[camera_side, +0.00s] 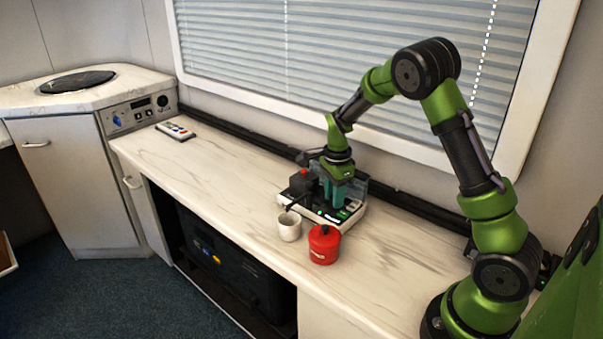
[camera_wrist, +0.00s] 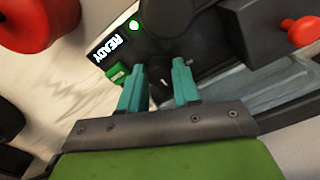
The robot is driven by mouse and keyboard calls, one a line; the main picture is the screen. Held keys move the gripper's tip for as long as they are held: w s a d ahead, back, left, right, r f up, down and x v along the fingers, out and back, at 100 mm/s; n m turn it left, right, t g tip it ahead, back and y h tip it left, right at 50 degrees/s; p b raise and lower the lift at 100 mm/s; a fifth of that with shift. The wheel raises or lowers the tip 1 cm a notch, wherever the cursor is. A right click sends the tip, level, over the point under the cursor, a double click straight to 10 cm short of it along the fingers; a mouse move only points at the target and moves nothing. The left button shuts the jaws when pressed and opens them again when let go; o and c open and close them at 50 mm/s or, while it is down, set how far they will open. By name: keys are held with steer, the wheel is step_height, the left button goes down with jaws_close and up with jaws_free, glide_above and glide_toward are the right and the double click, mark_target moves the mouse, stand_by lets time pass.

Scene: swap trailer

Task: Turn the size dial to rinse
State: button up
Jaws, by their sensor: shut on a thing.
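The coffee machine (camera_side: 352,208) stands on the counter below the window. My gripper (camera_side: 338,203) reaches down onto it from above. In the wrist view, my gripper's two teal fingers (camera_wrist: 160,84) are closed around a small dark dial (camera_wrist: 160,92) with a pale mark. The fingers and shadow hide most of the dial, and I cannot read any setting labels. A green label or button (camera_wrist: 117,73) is below the screen.
A white cup (camera_side: 289,227) stands in front of the machine. A red canister (camera_side: 324,245) stands beside the cup, close to the machine's front. A remote-like device (camera_side: 175,131) lies at the counter's far left. The counter (camera_side: 215,179) between is clear.

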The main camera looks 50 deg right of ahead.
steer(key=n, duration=0.4)
steer(key=shift+n, duration=0.3)
steer(key=n, duration=0.4)
steer(key=shift+n, duration=0.4)
steer(key=o, duration=1.1)
steer(key=shift+c, duration=0.2)
